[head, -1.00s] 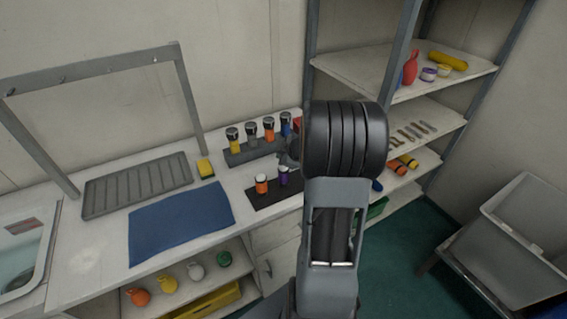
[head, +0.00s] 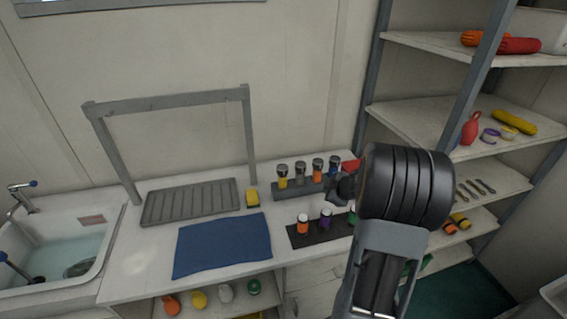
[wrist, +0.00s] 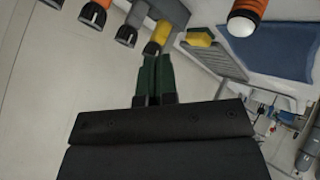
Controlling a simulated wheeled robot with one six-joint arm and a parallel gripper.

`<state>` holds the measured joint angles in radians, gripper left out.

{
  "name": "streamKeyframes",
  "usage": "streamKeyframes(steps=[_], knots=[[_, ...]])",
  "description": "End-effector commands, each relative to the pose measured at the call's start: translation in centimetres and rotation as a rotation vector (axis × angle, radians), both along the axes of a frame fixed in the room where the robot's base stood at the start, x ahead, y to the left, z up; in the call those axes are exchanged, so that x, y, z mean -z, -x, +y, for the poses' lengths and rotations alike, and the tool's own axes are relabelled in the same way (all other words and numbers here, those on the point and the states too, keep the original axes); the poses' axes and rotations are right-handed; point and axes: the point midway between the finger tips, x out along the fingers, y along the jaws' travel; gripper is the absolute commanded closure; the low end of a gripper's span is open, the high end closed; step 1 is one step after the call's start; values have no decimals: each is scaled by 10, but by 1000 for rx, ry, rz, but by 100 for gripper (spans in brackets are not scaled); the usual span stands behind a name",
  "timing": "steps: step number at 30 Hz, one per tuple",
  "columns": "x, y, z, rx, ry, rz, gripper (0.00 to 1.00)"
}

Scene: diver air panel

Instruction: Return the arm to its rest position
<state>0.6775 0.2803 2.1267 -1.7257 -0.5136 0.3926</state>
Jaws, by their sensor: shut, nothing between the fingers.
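My gripper (wrist: 155,80) shows in the wrist view with its two green-sided fingers together and nothing between them. In the head view my arm rises at the right, and its large black joint hides most of the gripper. The gripper is near the rack (head: 300,188) of several black-capped bottles on the counter. In the wrist view those bottles lie just beyond the fingertips, including a yellow one (wrist: 161,32). An orange, white-capped bottle (head: 303,225) and a purple one (head: 326,219) stand on a dark mat (head: 305,238) in front of the rack.
A sink (head: 60,255) is at the left. A shelf unit (head: 420,125) with floats and tools stands at the right.

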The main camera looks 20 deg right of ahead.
Motion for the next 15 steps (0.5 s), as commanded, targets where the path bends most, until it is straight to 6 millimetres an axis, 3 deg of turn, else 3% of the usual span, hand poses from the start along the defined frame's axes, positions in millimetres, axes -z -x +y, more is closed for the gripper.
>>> streamKeyframes(steps=[5,8,12,15], knots=[[0,1,-3,1,21,4,100],[2,3,-18,76,74,17,100],[6,27,-54,384,132,72,100],[-11,54,-55,633,141,125,100]])
